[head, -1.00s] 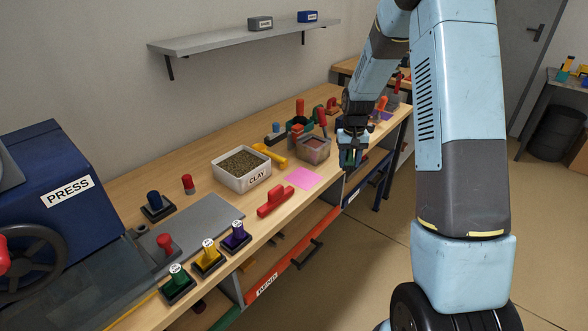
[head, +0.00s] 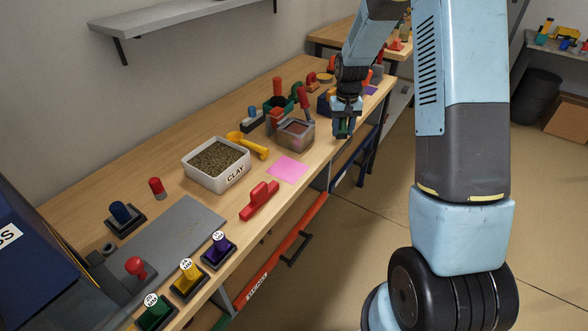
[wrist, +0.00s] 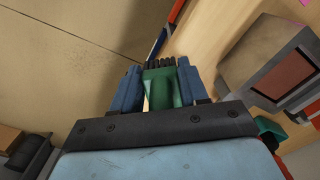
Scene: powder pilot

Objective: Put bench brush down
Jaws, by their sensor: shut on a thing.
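The bench brush (wrist: 163,88) has a green body and dark bristles. In the wrist view it sits between the two blue fingers of my gripper (wrist: 160,85), which is shut on it. In the head view my gripper (head: 343,122) is at the front edge of the workbench (head: 185,155), right of the grey box, with the fingers pointing down. The green brush (head: 345,127) shows only as a small patch there. In the wrist view the bristles point away from me, and the brush lies over the bench edge and floor.
A grey box (head: 294,136), a CLAY tub (head: 216,165), a yellow scoop (head: 247,145), a pink sheet (head: 288,169) and a red handled tool (head: 259,200) stand on the bench. Several stamps line its left front. A bare strip lies along the front edge near the pink sheet.

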